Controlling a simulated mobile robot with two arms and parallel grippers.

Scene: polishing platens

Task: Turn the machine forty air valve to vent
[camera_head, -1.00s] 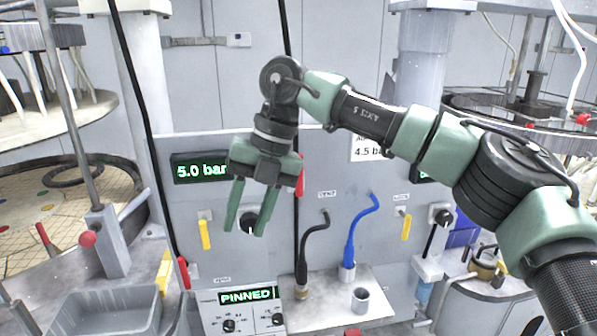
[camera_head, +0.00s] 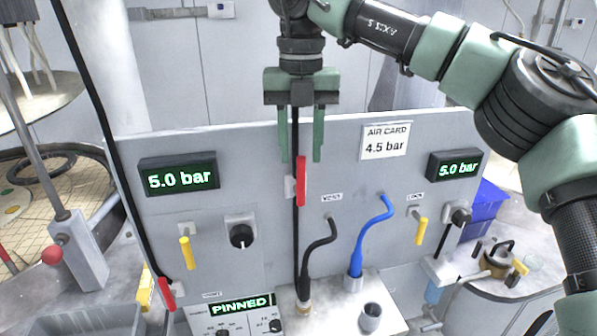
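A red lever handle (camera_head: 301,182) hangs near vertical on the grey panel (camera_head: 350,215), beside a black vertical line. It is likely the air valve, but no machine number is readable. My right gripper (camera_head: 302,156) points down with its two green fingers apart and empty. Its fingertips flank the top of the red handle in the picture; contact and depth cannot be told. A small label (camera_head: 332,197) to the handle's lower right seems to read VENT. My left gripper is out of view.
A left display (camera_head: 178,179) and a right display (camera_head: 458,166) both read 5.0 bar. A card (camera_head: 386,142) reads AIR CARD 4.5 bar. A black knob (camera_head: 241,236), yellow handles (camera_head: 185,253) (camera_head: 421,232), a black hose (camera_head: 318,244) and a blue hose (camera_head: 369,236) crowd the panel.

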